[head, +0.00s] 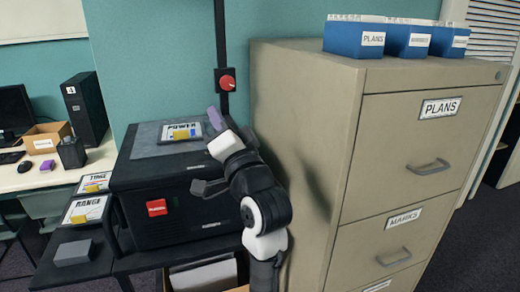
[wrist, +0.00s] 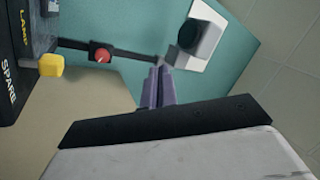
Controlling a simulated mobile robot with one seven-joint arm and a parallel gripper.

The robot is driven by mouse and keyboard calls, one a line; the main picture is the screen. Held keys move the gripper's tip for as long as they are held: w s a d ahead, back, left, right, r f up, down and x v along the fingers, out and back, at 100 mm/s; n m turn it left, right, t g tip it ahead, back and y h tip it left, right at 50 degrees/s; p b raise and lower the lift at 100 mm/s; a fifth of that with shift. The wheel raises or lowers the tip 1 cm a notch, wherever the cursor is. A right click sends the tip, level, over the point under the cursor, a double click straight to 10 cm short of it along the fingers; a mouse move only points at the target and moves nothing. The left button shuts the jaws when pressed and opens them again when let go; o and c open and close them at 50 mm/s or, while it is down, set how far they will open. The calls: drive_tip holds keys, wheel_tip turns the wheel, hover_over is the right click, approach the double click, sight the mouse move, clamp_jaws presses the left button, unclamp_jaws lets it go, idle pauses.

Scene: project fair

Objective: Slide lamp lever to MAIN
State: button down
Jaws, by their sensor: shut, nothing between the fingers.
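The lever is a yellow knob (wrist: 50,65) on the edge of a dark panel (wrist: 22,25) in the wrist view, at the left. Sideways labels there read SPARE and what looks like LAMP. MAIN cannot be read in either view. The panel does not show in the head view. My gripper (head: 214,118) is shut and empty, with purple fingers, above the black cabinet. In the wrist view my gripper (wrist: 162,85) points at the teal wall, well apart from the yellow knob and touching nothing visible.
A red knob (head: 228,83) sits on a black wall box with a conduit; the conduit joins the panel in the wrist view. A beige filing cabinet (head: 308,130) stands close right of my arm. The black cabinet (head: 140,172) with a POWER card (head: 166,137) is at the left.

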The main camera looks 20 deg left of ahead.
sight(214, 163)
drive_tip(key=w+d+f+m+g+h, duration=0.1)
drive_tip(key=w+d+f+m+g, duration=0.1)
drive_tip(key=d+f, duration=0.3)
drive_tip(key=w+d+f+m+g+h, duration=0.2)
drive_tip(key=w+d+f+m, duration=0.2)
drive_tip(key=d+f+m, duration=0.1)
drive_tip(key=shift+d+f+b, duration=0.45)
drive_tip(key=shift+d+f, duration=0.05)
drive_tip(key=shift+d, duration=0.6)
drive_tip(key=w+a+p, duration=0.1)
drive_tip(key=a, duration=0.2)
drive_tip(key=w+a+p, duration=0.1)
drive_tip(key=w+a, duration=0.1)
drive_tip(key=a, duration=0.1)
drive_tip(key=w+a+p, duration=0.1)
drive_tip(key=a, duration=0.3)
drive_tip(key=shift+w+r+p, duration=0.1)
drive_tip(key=shift+w+p, duration=0.25)
drive_tip(key=shift+w, duration=0.05)
drive_tip(key=shift+s+a, duration=0.2)
drive_tip(key=shift+a, duration=0.2)
drive_tip(key=s+a, duration=0.1)
drive_tip(key=a, duration=0.1)
drive_tip(key=s+a+p, duration=0.1)
drive_tip(key=s+a, duration=0.2)
drive_tip(key=a, duration=0.1)
drive_tip(key=shift+s+a, duration=0.15)
